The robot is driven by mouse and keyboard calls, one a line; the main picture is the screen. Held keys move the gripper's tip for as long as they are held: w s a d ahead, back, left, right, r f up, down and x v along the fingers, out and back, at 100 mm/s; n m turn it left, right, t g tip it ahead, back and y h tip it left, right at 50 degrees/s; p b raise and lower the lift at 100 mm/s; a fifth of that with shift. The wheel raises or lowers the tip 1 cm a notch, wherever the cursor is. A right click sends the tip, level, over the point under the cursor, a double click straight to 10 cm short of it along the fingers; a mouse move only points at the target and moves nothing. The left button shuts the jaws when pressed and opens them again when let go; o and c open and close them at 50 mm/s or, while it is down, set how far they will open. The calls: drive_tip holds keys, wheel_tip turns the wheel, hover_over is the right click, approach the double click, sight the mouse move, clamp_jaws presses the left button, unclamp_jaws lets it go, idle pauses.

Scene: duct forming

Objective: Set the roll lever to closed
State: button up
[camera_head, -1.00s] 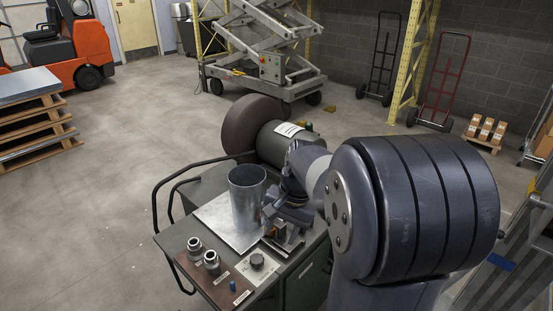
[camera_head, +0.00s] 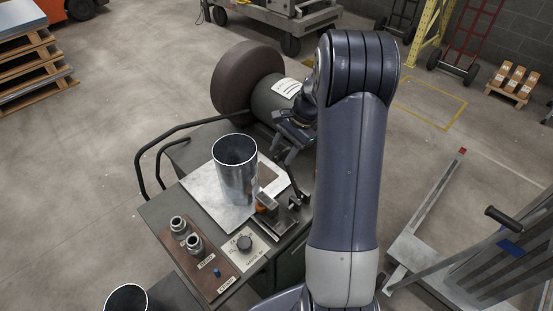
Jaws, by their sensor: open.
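A dark thin lever (camera_head: 291,184) with a dark knob at its lower end stands by the right edge of the bench; it appears to be the roll lever, but its set position cannot be read. My gripper (camera_head: 281,156) is above and behind it, beside the upright metal cylinder (camera_head: 235,170), jaws open and empty. Whether a finger touches the lever cannot be told. My arm hides the bench's right side. A small silver block with an orange part (camera_head: 264,206) sits in front of the lever.
A metal sheet (camera_head: 207,187) lies under the cylinder. A dial plate (camera_head: 244,245) and a board with two steel fittings (camera_head: 187,236) and a blue peg (camera_head: 216,272) are at the front. A brown drum (camera_head: 240,80) stands behind. Another cylinder (camera_head: 128,298) is front left.

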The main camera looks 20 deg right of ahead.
sight(276, 162)
drive_tip(key=x, duration=0.5)
drive_tip(key=shift+r, duration=0.1)
clamp_jaws()
idle(0.3)
